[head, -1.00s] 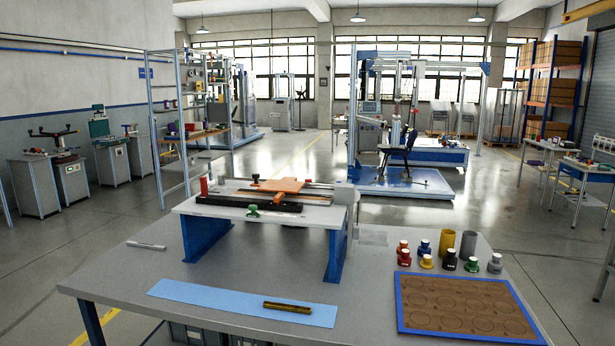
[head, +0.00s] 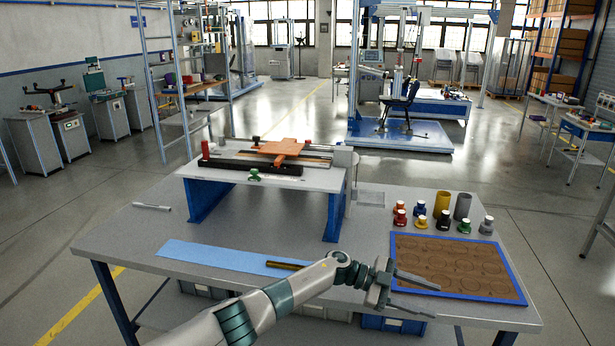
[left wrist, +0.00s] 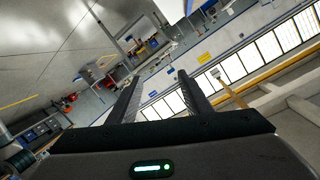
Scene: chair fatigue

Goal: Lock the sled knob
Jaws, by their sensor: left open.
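A raised white fixture (head: 225,187) on blue legs stands on the grey table. It carries an orange sled plate (head: 283,148) on rails. A green knob (head: 254,174) sits at its front edge, and a red upright piece (head: 205,149) stands at its left end. I cannot tell for certain which is the sled knob. My left gripper (head: 436,301) is open and empty over the table's front right, well apart from the fixture. Its two spread fingers also show in the left wrist view (left wrist: 157,76), with nothing between them. My right gripper is out of view.
A brown board with blue rim (head: 399,283) lies beside my left gripper. Several small coloured knobs (head: 421,222) and yellow and grey cylinders (head: 442,204) stand behind it. A blue strip (head: 205,256) carries a brass rod (head: 285,265), partly behind my arm.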

